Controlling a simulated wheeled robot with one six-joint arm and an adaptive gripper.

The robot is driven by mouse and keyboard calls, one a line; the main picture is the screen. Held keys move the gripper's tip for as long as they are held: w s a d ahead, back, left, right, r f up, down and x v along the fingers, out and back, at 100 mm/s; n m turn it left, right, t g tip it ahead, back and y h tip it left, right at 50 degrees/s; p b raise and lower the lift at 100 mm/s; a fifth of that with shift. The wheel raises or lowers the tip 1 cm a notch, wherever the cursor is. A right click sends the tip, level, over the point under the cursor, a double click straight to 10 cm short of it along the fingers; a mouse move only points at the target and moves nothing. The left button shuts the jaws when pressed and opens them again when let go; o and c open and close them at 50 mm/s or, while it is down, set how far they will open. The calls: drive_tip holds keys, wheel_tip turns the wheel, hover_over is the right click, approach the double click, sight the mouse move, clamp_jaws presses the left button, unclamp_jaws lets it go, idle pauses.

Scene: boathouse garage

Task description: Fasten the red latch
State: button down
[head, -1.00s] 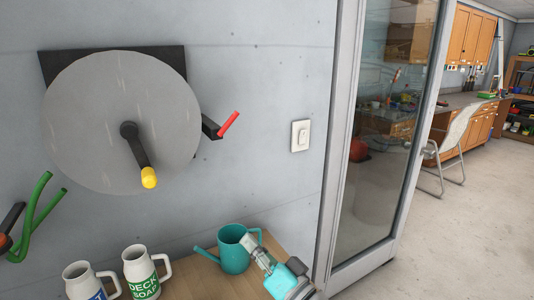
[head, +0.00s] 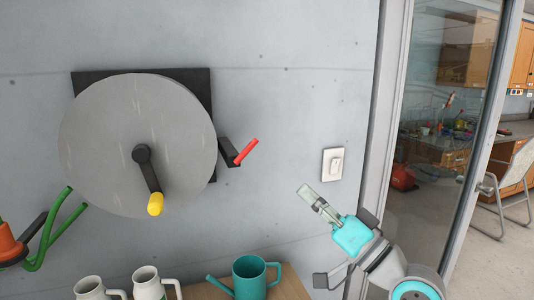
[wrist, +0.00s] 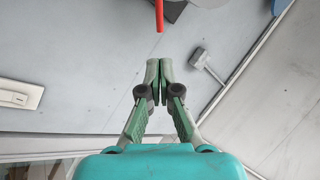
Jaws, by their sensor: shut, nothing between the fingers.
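The red latch (head: 246,152) is a short red lever on a dark bracket (head: 229,152) at the right side of a round grey disc (head: 110,140) on the wall. The lever points up and to the right in the head view. Its red tip (wrist: 159,16) shows at the top of the wrist view, beyond my fingertips and apart from them. My gripper (head: 308,192) is to the right of and below the latch, in front of the wall. In the wrist view my gripper (wrist: 159,64) has its fingertips together with nothing between them.
The disc has a crank with a yellow knob (head: 155,204). A light switch (head: 332,164) is on the wall right of the latch. A teal watering can (head: 249,278) and two white mugs stand below. A glass door (head: 440,130) is at the right. The wall between gripper and latch is clear.

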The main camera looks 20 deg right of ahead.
sight(255, 145)
drive_tip(key=x, duration=1.4)
drive_tip(key=shift+a+r+n+g+y, duration=0.3)
drive_tip(key=shift+r+n+g, duration=0.25)
drive_tip(key=shift+n, duration=0.45)
drive_tip(key=n+g, duration=0.1)
drive_tip(key=n, duration=0.1)
drive_tip(key=a+r+n+g, duration=0.1)
drive_tip(key=shift+n+y, duration=0.3)
drive_tip(key=shift+n, duration=0.1)
drive_tip(key=a+n+g, duration=0.1)
drive_tip(key=n, duration=0.1)
drive_tip(key=a+r+n+g+h, duration=0.1)
drive_tip(key=n+g, duration=0.1)
drive_tip(key=n, duration=0.1)
drive_tip(key=shift+a+h, duration=0.3)
drive_tip(key=shift+a, duration=0.1)
